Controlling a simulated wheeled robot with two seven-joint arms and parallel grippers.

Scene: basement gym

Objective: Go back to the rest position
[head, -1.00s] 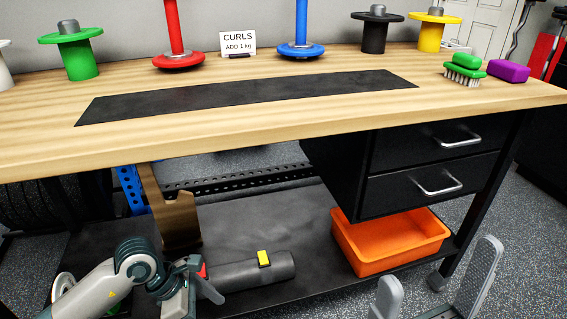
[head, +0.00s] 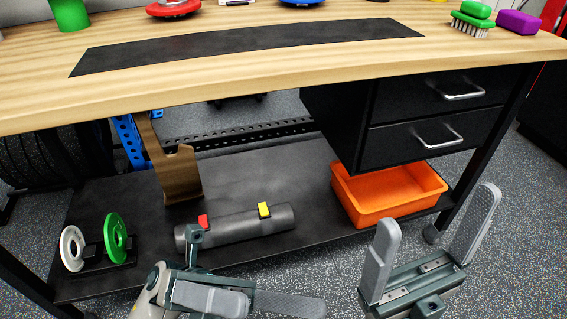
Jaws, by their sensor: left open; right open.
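My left gripper (head: 262,302) is low in the head view, in front of the bench's lower shelf. It is open and empty, with its fingers pointing right. My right gripper (head: 434,238) is at the lower right, in front of the orange bin. It is open and empty, with its two grey fingers pointing up and well apart. Neither gripper touches any object that I can see.
The wooden workbench (head: 240,82) carries a black mat (head: 250,46), a green brush (head: 470,24) and a purple block (head: 519,22). Below are drawers (head: 425,140), an orange bin (head: 388,196), a grey cylinder (head: 245,224) and a green plate (head: 115,238) on the shelf (head: 270,170).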

